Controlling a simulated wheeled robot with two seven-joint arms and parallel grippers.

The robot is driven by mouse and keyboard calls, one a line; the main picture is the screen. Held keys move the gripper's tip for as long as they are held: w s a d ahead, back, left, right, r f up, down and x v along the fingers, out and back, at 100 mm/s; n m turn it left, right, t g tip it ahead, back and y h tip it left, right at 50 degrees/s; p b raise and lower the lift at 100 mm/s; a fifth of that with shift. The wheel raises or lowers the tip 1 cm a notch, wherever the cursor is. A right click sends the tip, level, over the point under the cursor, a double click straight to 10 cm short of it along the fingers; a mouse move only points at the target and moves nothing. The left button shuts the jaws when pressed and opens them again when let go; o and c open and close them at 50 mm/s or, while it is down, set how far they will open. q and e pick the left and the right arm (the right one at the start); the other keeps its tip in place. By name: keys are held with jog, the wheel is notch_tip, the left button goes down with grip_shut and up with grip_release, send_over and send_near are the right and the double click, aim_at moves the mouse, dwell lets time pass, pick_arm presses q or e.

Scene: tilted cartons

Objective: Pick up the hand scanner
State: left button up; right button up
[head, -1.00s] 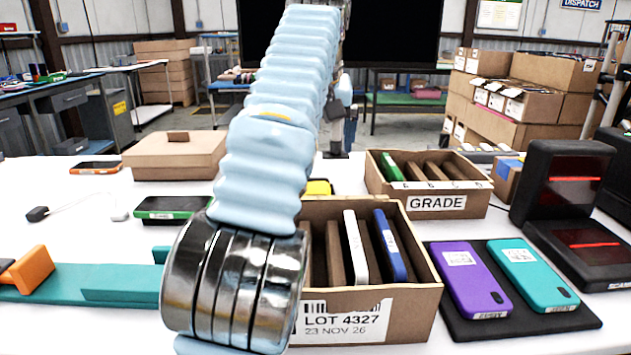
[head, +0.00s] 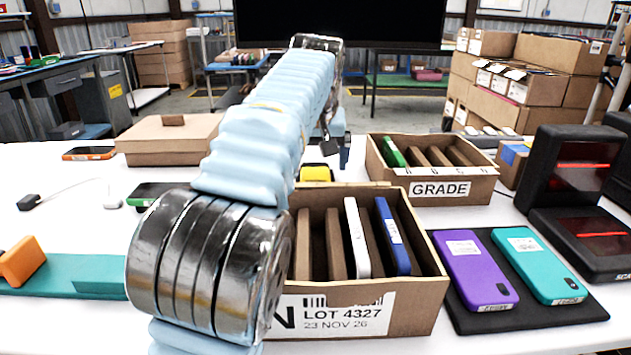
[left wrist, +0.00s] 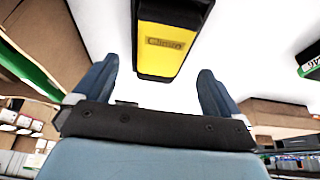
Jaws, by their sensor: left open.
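The hand scanner looks to be the yellow-and-black device (head: 316,173) on the white table, behind the LOT 4327 carton and partly hidden by my arm. In the left wrist view the yellow body with a label (left wrist: 166,42) shows at the top centre. My left gripper (head: 334,143) is above the table close to the yellow device, small and partly hidden by its own arm in the head view. In the left wrist view its two blue fingers (left wrist: 158,70) are spread wide, with the device's near end between and beyond the tips. Nothing is held. My right gripper is out of view.
The LOT 4327 carton (head: 412,322) holds upright phones and dividers. The GRADE carton (head: 478,188) stands behind it. A dark mat (head: 478,322) carries purple and teal phones, beside a black scanner stand (head: 590,243). A closed carton (head: 165,148) is at left.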

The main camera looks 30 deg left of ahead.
aim_at(316, 174)
pick_arm(q)
jog(key=x, duration=0.3)
jog(key=shift+w+a+f, duration=0.1)
jog(key=shift+f, duration=0.15)
jog(key=shift+c, duration=0.5)
jog(key=c, duration=0.9)
jog(key=shift+r, duration=0.1)
jog(key=shift+c, duration=0.2)
